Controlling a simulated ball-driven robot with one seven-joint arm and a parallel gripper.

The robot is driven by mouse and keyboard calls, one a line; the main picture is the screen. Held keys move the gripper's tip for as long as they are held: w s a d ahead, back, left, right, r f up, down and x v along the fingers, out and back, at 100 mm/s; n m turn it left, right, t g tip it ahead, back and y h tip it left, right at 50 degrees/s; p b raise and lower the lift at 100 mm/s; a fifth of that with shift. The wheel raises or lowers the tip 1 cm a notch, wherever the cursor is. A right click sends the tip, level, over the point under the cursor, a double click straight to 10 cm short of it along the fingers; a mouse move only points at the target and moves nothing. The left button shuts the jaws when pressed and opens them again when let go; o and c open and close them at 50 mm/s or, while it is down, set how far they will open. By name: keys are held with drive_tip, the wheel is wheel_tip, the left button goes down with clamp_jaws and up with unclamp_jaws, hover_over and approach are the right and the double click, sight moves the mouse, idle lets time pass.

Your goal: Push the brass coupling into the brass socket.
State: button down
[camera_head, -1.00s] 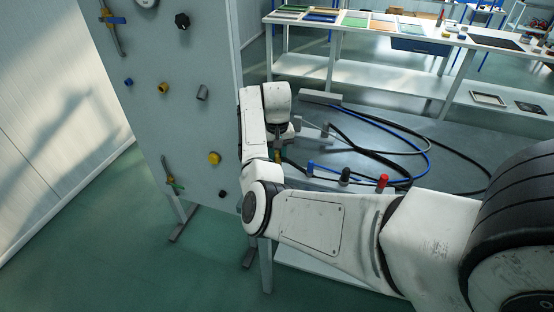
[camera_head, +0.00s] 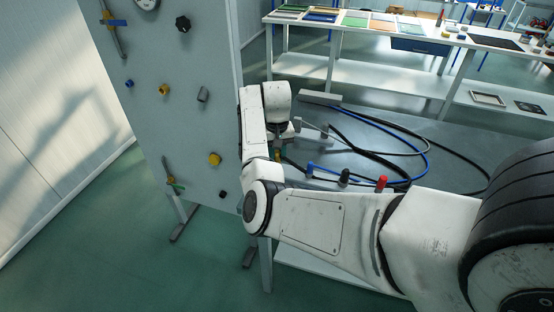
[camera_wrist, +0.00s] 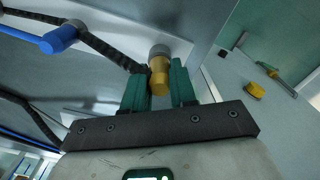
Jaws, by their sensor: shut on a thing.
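The brass coupling (camera_wrist: 159,82) is between the two green fingers of my gripper (camera_wrist: 160,92) in the wrist view, and the gripper is shut on it. A grey cylinder (camera_wrist: 159,51) shows directly beyond the coupling; I cannot tell whether the two are joined. A black hose reaches up to the coupling's left side. In the head view my gripper (camera_head: 283,143) is low over the bench, right of the panel and largely hidden by my arm. The brass socket (camera_head: 163,90) is on the upright panel, between a blue and a grey fitting, well apart from the gripper.
The grey panel (camera_head: 185,125) also carries a black knob (camera_head: 183,23), a yellow knob (camera_head: 214,159) and levers. Blue (camera_head: 311,169), black and red (camera_head: 381,182) couplings stand on the bench, with hoses curving behind them. A table (camera_head: 345,65) stands behind.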

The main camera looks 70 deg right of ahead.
sight(277, 152)
drive_tip(key=shift+r+p, duration=1.25)
drive_tip(key=shift+p, duration=0.15)
idle(0.5)
wheel_tip(277, 152, up, 5)
drive_tip(key=p, duration=0.5)
drive_tip(key=c, duration=1.5)
unclamp_jaws()
clamp_jaws()
